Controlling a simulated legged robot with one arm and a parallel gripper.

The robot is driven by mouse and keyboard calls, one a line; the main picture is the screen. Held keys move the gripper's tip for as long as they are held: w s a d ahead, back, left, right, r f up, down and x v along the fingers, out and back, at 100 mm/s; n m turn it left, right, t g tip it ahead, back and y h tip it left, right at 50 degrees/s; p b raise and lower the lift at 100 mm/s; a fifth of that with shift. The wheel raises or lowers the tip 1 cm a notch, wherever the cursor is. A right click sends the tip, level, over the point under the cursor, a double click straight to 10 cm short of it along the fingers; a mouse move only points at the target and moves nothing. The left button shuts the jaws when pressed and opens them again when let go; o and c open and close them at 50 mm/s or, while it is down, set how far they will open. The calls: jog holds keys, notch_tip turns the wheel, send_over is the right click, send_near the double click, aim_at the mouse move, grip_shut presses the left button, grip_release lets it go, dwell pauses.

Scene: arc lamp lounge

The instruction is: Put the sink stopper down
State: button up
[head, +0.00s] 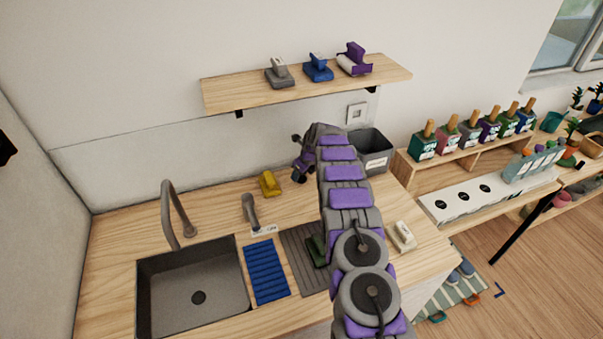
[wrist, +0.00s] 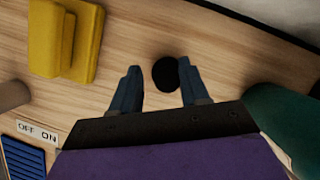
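A small black round disc, apparently the sink stopper (wrist: 165,73), shows between the fingers of my gripper (wrist: 158,88) in the wrist view. It appears to lie flat on the wooden counter, close to the right finger, with a gap to the left finger. My gripper is open, pointing down over the back of the counter. In the head view my gripper (head: 298,174) is right of a yellow block-like object (head: 269,184); the disc cannot be made out there. The grey sink (head: 160,285) with its dark drain (head: 199,297) is at the front left.
A grey lever (head: 250,211) stands by an OFF/ON label (wrist: 37,132). A blue ribbed mat (head: 266,272) lies right of the sink. A grey bin (head: 371,151) stands behind my arm. A teal object (wrist: 283,118) is close right of my gripper. A shelf (head: 225,96) hangs above.

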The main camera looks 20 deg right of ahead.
jog(key=shift+o, duration=0.6)
jog(key=shift+d, duration=0.65)
jog(key=shift+d+r, duration=0.1)
jog(key=shift+d, duration=0.2)
jog(key=shift+s+d+r, duration=0.2)
jog(key=shift+r, duration=0.1)
jog(key=p+v, duration=0.1)
jog(key=v, duration=1)
jog(key=s+a+r+n+g, duration=0.2)
jog(key=s+a+r+n, duration=0.65)
jog(key=s, duration=0.25)
jog(key=s+a+r+n+g, duration=0.1)
jog(key=s+a+r+n, duration=0.7)
jog(key=s, duration=0.4)
jog(key=s+a+n+g+h, duration=0.2)
jog(key=s+n, duration=1.2)
jog(key=s, duration=2.1)
jog(key=shift+s+a+r+g, duration=0.2)
jog(key=shift+a+r+g, duration=0.2)
jog(key=shift+a, duration=0.2)
